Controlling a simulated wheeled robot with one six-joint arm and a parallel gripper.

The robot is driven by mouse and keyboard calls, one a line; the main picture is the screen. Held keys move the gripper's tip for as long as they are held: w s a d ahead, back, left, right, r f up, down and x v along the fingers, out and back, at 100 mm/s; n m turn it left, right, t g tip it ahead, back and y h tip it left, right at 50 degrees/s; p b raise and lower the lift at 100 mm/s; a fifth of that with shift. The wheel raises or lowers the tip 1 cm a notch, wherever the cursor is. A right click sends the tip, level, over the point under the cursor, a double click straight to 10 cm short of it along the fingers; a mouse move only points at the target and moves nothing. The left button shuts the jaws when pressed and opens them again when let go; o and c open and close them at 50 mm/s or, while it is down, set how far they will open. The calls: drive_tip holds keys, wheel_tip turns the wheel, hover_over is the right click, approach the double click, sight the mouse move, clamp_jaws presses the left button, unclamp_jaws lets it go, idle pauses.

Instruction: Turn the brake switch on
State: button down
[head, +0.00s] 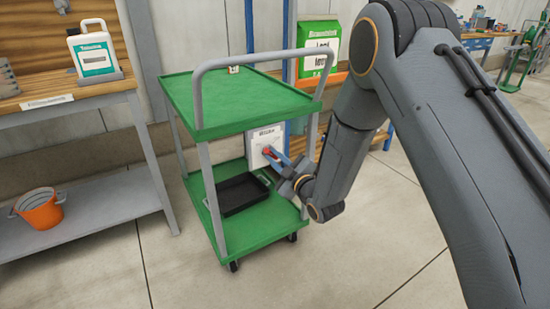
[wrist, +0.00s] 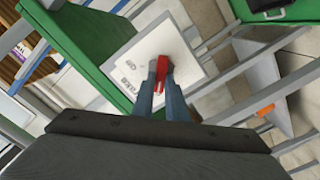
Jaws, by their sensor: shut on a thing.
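The brake switch is a red lever (wrist: 161,72) on a pale panel (wrist: 137,62) with small dark lettering in the wrist view. In the head view the white panel (head: 262,138) shows behind the green cart, and a bit of the red lever (head: 266,151) shows at its lower part. My gripper (wrist: 160,88) is shut on the red lever, with one blue-grey finger on each side. It also shows in the head view (head: 273,156), between the cart's shelves. The fingers hide part of the lever, and I cannot tell its on or off marking.
A green two-shelf cart (head: 240,103) with a grey handle (head: 264,54) stands around my gripper's reach. A black tray (head: 238,194) lies on its lower shelf. A workbench with a white jug (head: 93,50) and an orange bucket (head: 40,210) is left. Floor in front is clear.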

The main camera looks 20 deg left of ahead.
idle(0.4)
drive_tip(key=c, duration=1.8)
unclamp_jaws()
drive_tip(key=shift+o, duration=0.2)
drive_tip(key=v, duration=0.7)
drive_tip(key=shift+s+d+p, duration=0.25)
drive_tip(key=shift+s+p, duration=0.05)
